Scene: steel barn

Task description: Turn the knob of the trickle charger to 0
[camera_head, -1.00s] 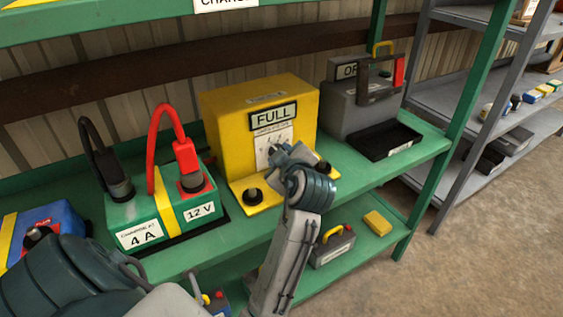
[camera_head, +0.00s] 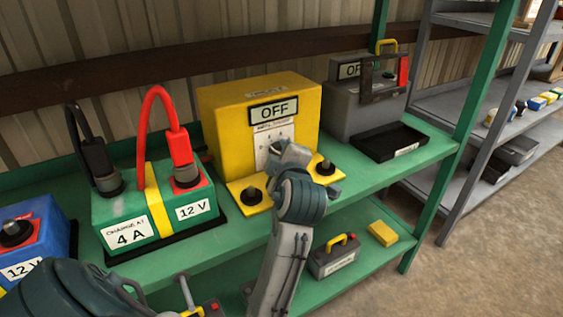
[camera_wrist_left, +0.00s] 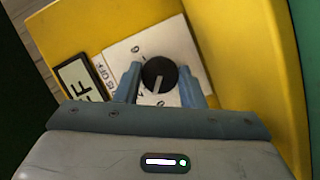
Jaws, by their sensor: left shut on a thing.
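The trickle charger (camera_head: 222,122) is a yellow box on the green shelf, and its display (camera_head: 274,110) reads OFF. A white dial plate is on its front below the display. In the left wrist view the black round knob (camera_wrist_left: 159,74) sits on the white dial plate (camera_wrist_left: 142,44), with its pale pointer line toward the bottom of the picture. The dial marks are too small or partly covered to read surely. My left gripper (camera_wrist_left: 160,84) is shut on the knob, one finger on each side. In the head view the gripper (camera_head: 284,154) hides the knob. My right gripper is not in view.
Left of the charger stands a green battery (camera_head: 145,205) with black and red clamps. A blue battery (camera_head: 45,228) is further left. A grey unit (camera_head: 350,105) with a black tray (camera_head: 388,141) is right. Two black posts flank my gripper on the charger's base. The lower shelf holds small items.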

